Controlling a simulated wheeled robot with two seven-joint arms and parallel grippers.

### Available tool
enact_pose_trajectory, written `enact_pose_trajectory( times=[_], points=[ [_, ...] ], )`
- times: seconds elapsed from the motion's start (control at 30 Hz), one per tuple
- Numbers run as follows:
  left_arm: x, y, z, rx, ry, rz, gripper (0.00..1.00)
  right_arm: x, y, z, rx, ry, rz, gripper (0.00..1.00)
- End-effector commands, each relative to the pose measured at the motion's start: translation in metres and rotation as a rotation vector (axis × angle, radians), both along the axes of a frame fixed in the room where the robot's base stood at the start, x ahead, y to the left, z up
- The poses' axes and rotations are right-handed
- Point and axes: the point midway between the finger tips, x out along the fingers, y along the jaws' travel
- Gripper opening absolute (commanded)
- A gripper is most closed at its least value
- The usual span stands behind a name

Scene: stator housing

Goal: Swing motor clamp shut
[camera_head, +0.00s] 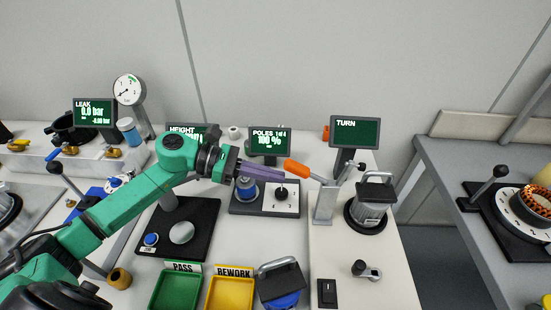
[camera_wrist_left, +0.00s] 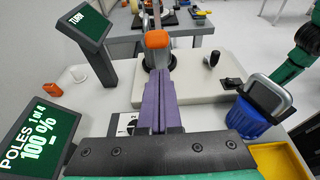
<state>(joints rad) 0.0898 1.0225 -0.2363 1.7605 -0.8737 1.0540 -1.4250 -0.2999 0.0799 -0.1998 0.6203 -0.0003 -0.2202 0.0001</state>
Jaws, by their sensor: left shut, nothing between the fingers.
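The motor clamp (camera_head: 325,203) is a grey upright lever clamp on the white base plate, with an orange handle (camera_head: 296,169) sticking out to the left. In the left wrist view the orange handle (camera_wrist_left: 157,39) appears just beyond the fingertips (camera_wrist_left: 159,75). My right gripper is not in view.
A TURN screen (camera_head: 354,132) stands behind the clamp, a POLES screen (camera_head: 269,142) left of it. A black switch (camera_head: 327,292) and small crank (camera_head: 366,270) are on the plate's front. Green PASS (camera_head: 175,290) and yellow REWORK (camera_head: 229,292) trays and a blue-based housing (camera_head: 281,284) stand in front.

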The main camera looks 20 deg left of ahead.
Motion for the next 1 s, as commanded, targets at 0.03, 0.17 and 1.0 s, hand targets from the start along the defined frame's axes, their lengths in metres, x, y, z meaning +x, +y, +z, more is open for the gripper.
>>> enact_pose_trajectory(
  times=[0.03, 0.17, 1.0],
  points=[
    [0.001, -0.004, 0.012, 0.0, 0.001, -0.002, 0.0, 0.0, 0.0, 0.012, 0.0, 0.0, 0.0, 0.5],
    [0.002, -0.008, 0.016, -0.001, 0.003, 0.0, 0.0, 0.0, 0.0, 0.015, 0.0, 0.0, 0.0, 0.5],
    [0.002, -0.01, 0.024, 0.071, 0.02, -0.001, 0.0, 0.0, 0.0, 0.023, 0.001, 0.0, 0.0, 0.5]
  ],
)
